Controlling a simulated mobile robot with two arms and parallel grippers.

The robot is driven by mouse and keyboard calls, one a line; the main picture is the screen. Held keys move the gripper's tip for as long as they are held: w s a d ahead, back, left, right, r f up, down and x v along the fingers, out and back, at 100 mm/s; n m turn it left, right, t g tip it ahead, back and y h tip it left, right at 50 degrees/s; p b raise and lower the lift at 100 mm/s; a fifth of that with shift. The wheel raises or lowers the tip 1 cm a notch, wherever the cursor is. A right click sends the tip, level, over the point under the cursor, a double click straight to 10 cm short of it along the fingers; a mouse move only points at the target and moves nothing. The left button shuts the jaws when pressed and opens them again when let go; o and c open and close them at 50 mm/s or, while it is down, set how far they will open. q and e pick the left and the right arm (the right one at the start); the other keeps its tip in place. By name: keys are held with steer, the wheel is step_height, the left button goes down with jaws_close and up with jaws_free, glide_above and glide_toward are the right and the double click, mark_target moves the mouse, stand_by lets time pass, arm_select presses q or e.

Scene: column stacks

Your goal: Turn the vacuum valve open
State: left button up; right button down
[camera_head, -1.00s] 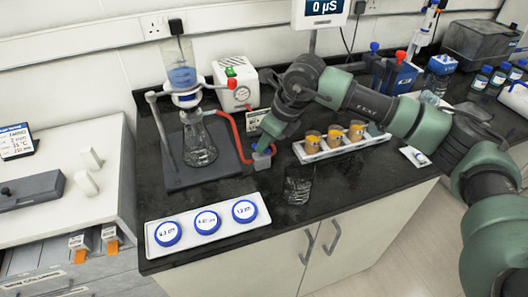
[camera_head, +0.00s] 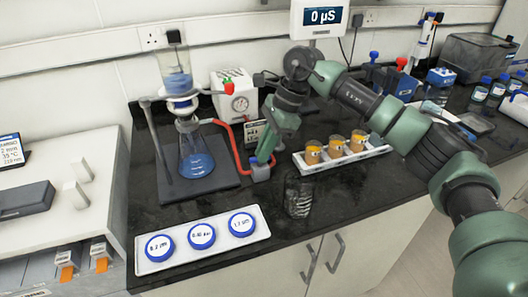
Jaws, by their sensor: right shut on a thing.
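The vacuum valve is a small blue-grey block (camera_head: 261,173) on the red tubing, on the black bench right of the filter stand. My right gripper (camera_head: 262,160) reaches down onto it from above and is shut on its handle. The fingers largely hide the handle, so its exact angle is hard to tell. The red tube (camera_head: 232,142) runs from the conical flask (camera_head: 196,158) to the valve. The flask holds blue liquid, and blue liquid also stands in the funnel (camera_head: 177,80) above it. My left gripper is not in view.
A white pump (camera_head: 243,103) with a gauge stands behind the valve. A white rack (camera_head: 352,157) of orange-filled cups is to the right. A clear glass beaker (camera_head: 298,196) stands in front. A white tray (camera_head: 150,267) with blue-rimmed discs lies at the front left.

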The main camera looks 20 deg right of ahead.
steer(key=shift+n, duration=0.5)
steer(key=c, duration=1.5)
jaws_free()
steer(key=b+v, duration=0.1)
steer(key=v, duration=0.7)
steer(key=shift+w, duration=0.15)
steer(key=shift+f, duration=0.1)
